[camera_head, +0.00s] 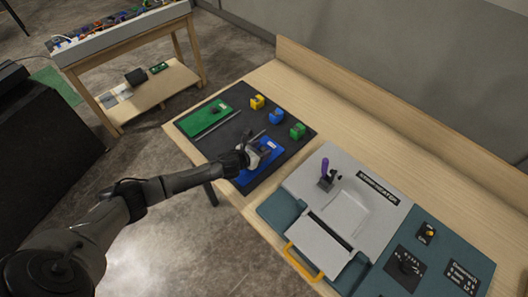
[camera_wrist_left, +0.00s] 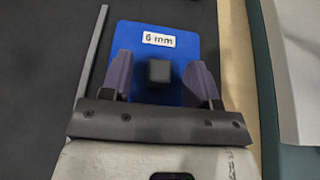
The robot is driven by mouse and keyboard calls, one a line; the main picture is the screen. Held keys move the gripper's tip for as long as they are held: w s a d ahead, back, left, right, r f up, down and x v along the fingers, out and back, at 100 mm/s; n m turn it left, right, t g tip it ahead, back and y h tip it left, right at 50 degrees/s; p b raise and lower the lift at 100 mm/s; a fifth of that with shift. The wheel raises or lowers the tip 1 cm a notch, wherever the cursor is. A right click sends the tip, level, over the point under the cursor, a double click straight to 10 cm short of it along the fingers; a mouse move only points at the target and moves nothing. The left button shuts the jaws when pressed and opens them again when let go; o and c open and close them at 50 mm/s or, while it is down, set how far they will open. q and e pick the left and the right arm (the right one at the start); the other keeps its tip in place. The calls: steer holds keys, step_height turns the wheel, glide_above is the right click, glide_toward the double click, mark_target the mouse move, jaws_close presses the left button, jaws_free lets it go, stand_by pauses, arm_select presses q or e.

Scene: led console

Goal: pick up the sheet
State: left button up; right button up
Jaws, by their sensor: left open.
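The blue sheet (camera_head: 262,167) lies on a dark mat (camera_head: 232,143) on the table; in the left wrist view the sheet (camera_wrist_left: 185,35) bears a "6 mm" label and a black square knob (camera_wrist_left: 159,72). My left gripper (camera_head: 258,151) is over this sheet. In the left wrist view its jaws (camera_wrist_left: 160,82) are open, one finger on each side of the knob with gaps between. How high the fingertips are above the sheet is hard to tell. A green sheet (camera_head: 203,115) lies on the mat farther left. My right gripper is not in view.
Yellow (camera_head: 257,102), blue (camera_head: 276,116) and green (camera_head: 298,130) blocks stand along the mat's far edge. A thin grey bar (camera_wrist_left: 93,55) runs left of the blue sheet. A grey-and-teal console (camera_head: 350,205) with a purple-handled lever and yellow handle stands to the right.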

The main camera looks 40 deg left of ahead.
arm_select(q)
steer(key=shift+w+f, duration=0.1)
steer(key=shift+w, duration=0.05)
steer(key=shift+c, duration=0.2)
jaws_close()
stand_by(0.3)
